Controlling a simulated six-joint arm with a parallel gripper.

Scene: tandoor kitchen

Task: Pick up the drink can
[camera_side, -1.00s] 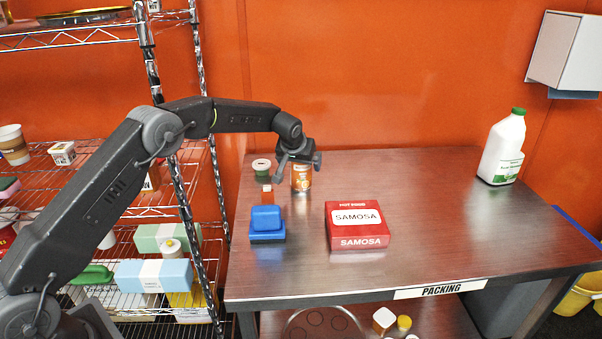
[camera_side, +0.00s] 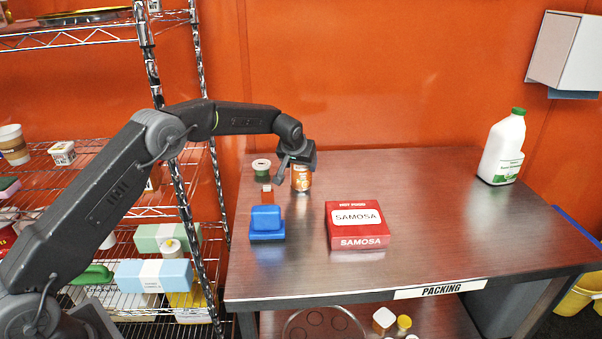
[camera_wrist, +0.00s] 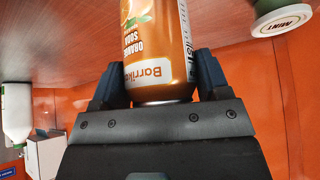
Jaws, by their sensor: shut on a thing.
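The drink can (camera_side: 301,182) is orange with a silver rim and stands upright at the back left part of the table. In the wrist view the can (camera_wrist: 160,55) shows an orange soda label and lies between both fingers. My gripper (camera_side: 298,172) is at the can, with its fingers shut on the can's sides; the wrist view shows my gripper (camera_wrist: 158,85) with a dark finger against each side. The can's base appears on or very near the table; I cannot tell which.
A red samosa box (camera_side: 357,225) is in front. A milk jug (camera_side: 503,148) stands far right. The right-middle table (camera_side: 440,220) is clear.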

